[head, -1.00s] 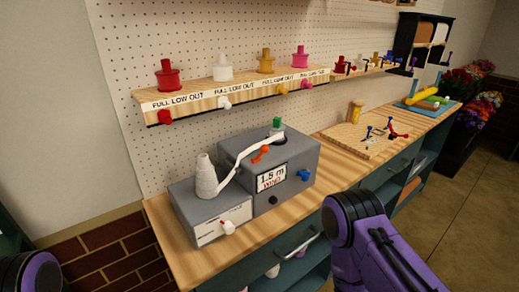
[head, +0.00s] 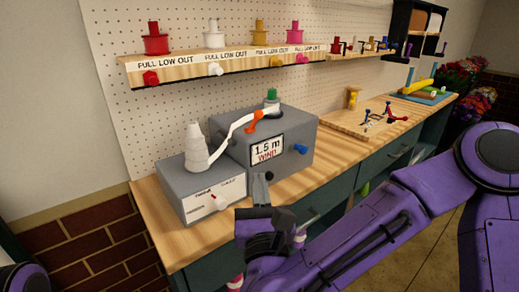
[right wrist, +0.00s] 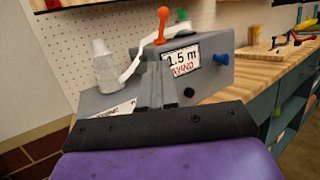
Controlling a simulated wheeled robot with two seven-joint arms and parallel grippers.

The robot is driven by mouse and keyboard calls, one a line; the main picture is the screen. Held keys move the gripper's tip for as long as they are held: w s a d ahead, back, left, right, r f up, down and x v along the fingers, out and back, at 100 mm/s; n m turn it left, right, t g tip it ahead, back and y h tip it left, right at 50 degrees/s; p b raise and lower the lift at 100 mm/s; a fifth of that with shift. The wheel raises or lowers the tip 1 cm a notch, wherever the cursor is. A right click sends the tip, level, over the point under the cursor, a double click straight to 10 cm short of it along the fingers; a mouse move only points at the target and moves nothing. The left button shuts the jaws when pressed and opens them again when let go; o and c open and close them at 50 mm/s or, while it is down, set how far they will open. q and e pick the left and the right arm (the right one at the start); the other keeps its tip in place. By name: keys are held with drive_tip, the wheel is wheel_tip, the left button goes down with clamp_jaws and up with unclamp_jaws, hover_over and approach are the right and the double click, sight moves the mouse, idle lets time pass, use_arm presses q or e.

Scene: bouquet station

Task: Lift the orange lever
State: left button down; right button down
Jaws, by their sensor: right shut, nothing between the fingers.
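The orange lever (head: 254,121) sits on top of the grey winding box (head: 236,150), behind its front sign, and its knob end points up to the right. In the right wrist view the lever (right wrist: 162,24) stands above the box's top edge. My right gripper (head: 261,180) is shut and empty, in front of the box and below the lever, apart from it. In the right wrist view its fingers (right wrist: 158,82) point at the box's front, left of the "1.5 m WIND" sign (right wrist: 182,63). My left gripper is out of view.
A white spool (head: 195,147) stands on the lower grey box, and a white ribbon (head: 232,128) runs from it past the lever toward a green knob (head: 271,95). A blue knob (head: 300,149) sticks out of the front. A shelf (head: 215,68) with coloured spools hangs above.

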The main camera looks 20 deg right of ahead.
sight(258, 118)
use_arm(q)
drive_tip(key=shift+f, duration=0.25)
use_arm(e)
drive_tip(key=m, duration=0.1)
drive_tip(key=r+m, duration=0.1)
drive_tip(key=r, duration=0.1)
drive_tip(key=shift+s+d+r+m+h, duration=0.2)
drive_tip(key=shift+s+d+m+h, duration=0.05)
drive_tip(key=shift+s+m+h, duration=0.15)
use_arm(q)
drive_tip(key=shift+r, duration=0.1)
use_arm(e)
drive_tip(key=shift+w, duration=0.1)
